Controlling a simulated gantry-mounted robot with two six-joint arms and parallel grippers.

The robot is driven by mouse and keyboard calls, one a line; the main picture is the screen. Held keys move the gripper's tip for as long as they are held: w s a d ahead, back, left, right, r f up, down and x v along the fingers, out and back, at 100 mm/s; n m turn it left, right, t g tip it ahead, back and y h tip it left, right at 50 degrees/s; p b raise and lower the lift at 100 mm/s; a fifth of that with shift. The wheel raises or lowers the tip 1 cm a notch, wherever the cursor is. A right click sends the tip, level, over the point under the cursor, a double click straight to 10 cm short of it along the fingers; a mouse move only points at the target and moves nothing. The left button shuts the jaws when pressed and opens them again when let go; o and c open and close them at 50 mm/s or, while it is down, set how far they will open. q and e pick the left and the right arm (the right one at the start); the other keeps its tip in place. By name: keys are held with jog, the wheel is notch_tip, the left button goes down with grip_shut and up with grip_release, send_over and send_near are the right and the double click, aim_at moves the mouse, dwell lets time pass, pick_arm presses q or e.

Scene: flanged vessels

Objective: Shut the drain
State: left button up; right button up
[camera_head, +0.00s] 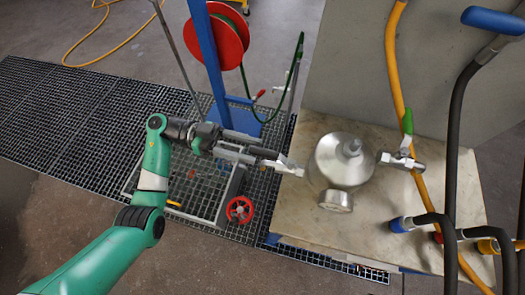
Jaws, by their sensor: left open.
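A shiny metal flanged vessel (343,162) stands on the pale worktop, with a round fitting on its front. A valve with a raised green handle (407,122) is on its right side. Which fitting is the drain, I cannot tell for sure. My left gripper (283,163) reaches in from the left, with its fingertips close beside the vessel's left side. It is open; whether it touches a fitting there is unclear, and the fingers cover part of that side. My right gripper is not in view.
The worktop (420,215) has hoses and blue-ended couplings (402,224) at its right. A yellow hose (396,60) and black hoses hang there. A metal-framed cart with a red handwheel (239,209) stands on the floor grating (70,115). A red hose reel (227,38) is behind.

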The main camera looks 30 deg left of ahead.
aim_at(262, 152)
pick_arm(q)
jog(key=shift+b+x, duration=0.3)
jog(key=shift+x, duration=1.65)
jog(key=shift+a, duration=0.1)
grip_shut()
